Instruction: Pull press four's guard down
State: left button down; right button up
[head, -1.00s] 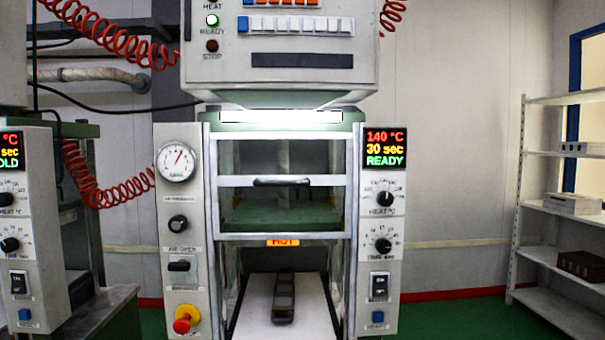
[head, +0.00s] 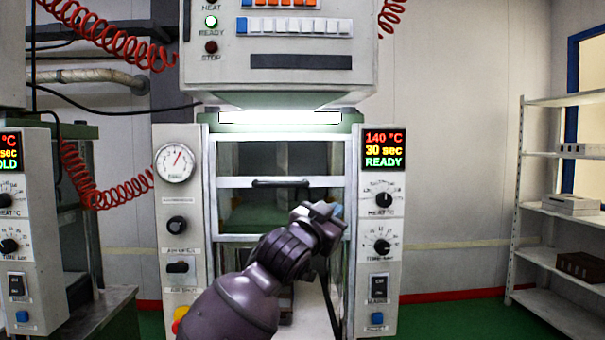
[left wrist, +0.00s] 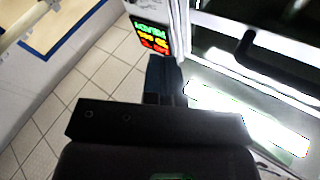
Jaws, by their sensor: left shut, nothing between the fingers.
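The guard of the middle press is a clear panel in a pale frame (head: 233,183), across the upper part of the press opening. Its black bar handle (head: 280,183) runs across the frame's middle rail. In the left wrist view the handle (left wrist: 272,68) shows at upper right. My left gripper (head: 325,210) is shut and empty, in front of the guard's lower right and just below the handle in the picture. It looks apart from the handle. In the left wrist view its dark fingers (left wrist: 163,80) point toward the lit display. My right gripper is not in view.
The press display (head: 384,149) reads 140 °C, 30 sec, READY. A control column (head: 181,225) with gauge and knobs stands left of the opening. My arm hides much of the lower opening. Another press (head: 25,230) stands at left, white shelves (head: 560,210) at right.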

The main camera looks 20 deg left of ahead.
pick_arm(q)
notch_tip(320, 180, up, 25)
jog(key=s+d+n+g+y, duration=0.1)
jog(key=s+d+n+y, duration=0.1)
jog(key=n+y, duration=0.25)
jog(key=n+g+y+p, duration=0.2)
jog(key=n+g+y, duration=0.4)
jog(key=n+g, duration=0.2)
send_near(303, 173)
jog(key=f, duration=0.1)
jog(key=f+p, duration=0.1)
jog(key=f, duration=0.1)
jog(key=w+a+f, duration=0.1)
jog(key=f, duration=0.1)
jog(key=shift+w, duration=0.15)
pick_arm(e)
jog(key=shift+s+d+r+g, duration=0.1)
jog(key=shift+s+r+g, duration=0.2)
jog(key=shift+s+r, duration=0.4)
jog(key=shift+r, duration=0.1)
